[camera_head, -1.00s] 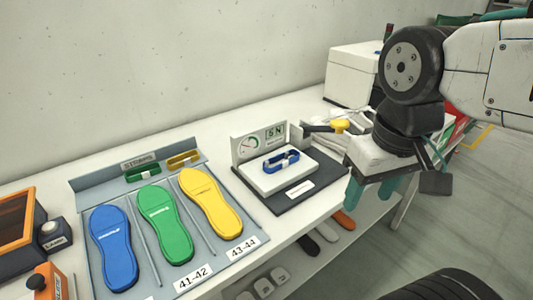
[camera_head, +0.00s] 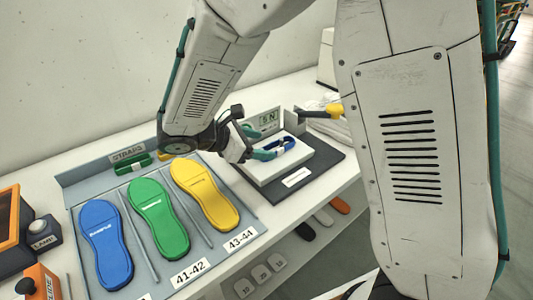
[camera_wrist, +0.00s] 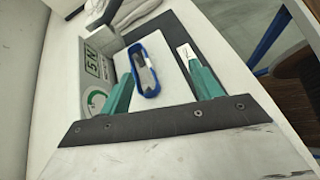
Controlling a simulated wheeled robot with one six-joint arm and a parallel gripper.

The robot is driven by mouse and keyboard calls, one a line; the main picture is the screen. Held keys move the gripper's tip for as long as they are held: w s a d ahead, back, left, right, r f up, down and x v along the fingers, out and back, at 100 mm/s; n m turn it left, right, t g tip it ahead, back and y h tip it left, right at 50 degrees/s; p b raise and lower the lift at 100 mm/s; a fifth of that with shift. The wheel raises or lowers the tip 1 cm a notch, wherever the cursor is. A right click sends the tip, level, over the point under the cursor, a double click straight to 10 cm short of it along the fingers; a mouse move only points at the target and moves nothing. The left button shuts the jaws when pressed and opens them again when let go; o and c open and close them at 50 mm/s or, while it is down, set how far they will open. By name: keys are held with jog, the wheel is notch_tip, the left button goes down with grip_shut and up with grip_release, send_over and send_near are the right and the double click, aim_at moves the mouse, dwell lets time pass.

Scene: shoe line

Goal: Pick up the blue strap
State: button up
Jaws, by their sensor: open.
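The blue strap (camera_head: 291,142) lies on the white plate of the test stand (camera_head: 328,158), under the dial and the "5 N" sign. In the wrist view the strap (camera_wrist: 150,92) shows as a blue loop with a grey middle, between the two teal fingers. My gripper (camera_head: 263,144) is open and empty at the left side of the stand, its fingers pointing toward the strap. In the wrist view my gripper (camera_wrist: 157,68) has the left finger close to the strap and the right finger farther from it. I cannot tell whether a finger touches it.
A grey tray (camera_head: 85,183) on the left holds blue, green and yellow insoles, with a green strap (camera_head: 133,165) behind them. A yellow-tipped tool (camera_head: 330,111) juts out behind the stand. A lower shelf (camera_head: 290,255) holds small items. The wall is close behind the bench.

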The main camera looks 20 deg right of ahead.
jog(key=w+a+f+n, duration=0.1)
jog(key=a+f+n+t, duration=0.1)
jog(key=w+a+f+n+t+h, duration=0.1)
jog(key=a, duration=0.1)
jog(key=shift+w+a+f, duration=0.1)
jog(key=shift+w+f, duration=0.4)
jog(key=shift+f, duration=0.05)
jog(key=x, duration=0.7)
jog(key=shift+d, duration=0.25)
jog(key=c, duration=1.1)
jog(key=shift+c, duration=0.2)
